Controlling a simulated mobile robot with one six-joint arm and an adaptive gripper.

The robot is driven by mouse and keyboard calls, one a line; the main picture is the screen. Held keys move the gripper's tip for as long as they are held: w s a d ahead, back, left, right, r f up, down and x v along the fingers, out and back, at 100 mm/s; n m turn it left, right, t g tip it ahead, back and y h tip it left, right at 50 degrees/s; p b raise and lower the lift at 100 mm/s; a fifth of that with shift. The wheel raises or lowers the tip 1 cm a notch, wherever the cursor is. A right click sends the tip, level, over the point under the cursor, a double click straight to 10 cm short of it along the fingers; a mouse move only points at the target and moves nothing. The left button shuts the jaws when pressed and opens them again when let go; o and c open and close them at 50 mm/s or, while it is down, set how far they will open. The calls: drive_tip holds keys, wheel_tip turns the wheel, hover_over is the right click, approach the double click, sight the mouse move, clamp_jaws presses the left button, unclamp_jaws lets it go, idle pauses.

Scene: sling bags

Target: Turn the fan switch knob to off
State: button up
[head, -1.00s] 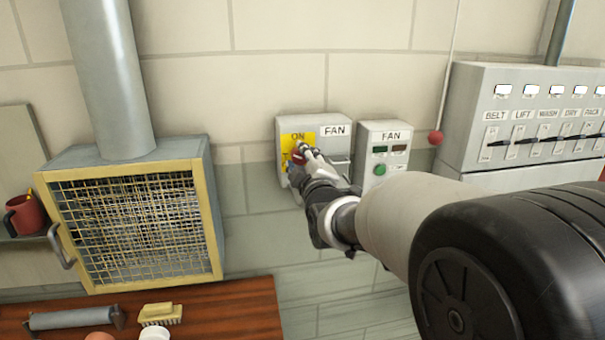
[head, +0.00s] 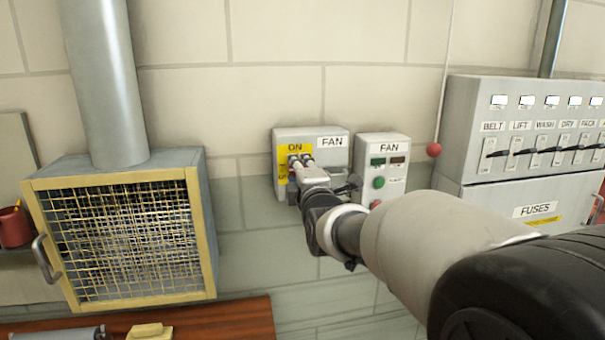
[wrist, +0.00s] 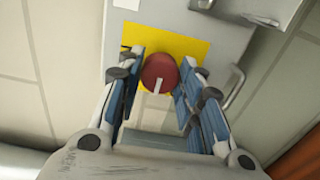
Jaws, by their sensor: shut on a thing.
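The fan switch box (head: 340,150) is a grey box on the wall with a yellow plate (head: 281,160) marked ON and a FAN label. In the wrist view, the round red knob (wrist: 158,68) with a white pointer bar sits on the yellow plate (wrist: 192,47). The bar points toward the bottom of that picture. My gripper (head: 300,160) is at the yellow plate and hides the knob in the head view. In the wrist view my gripper (wrist: 161,78) is shut on the knob, one finger on each side.
A second FAN box (head: 397,154) with a green button is close to the right of my gripper. A grey handle (wrist: 233,87) juts out beside the right finger. A mesh-fronted cabinet (head: 122,238) stands left. A lever panel (head: 480,120) is at right.

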drive_tip(key=o, duration=1.1)
drive_tip(key=shift+c, duration=0.2)
drive_tip(key=v, duration=1.2)
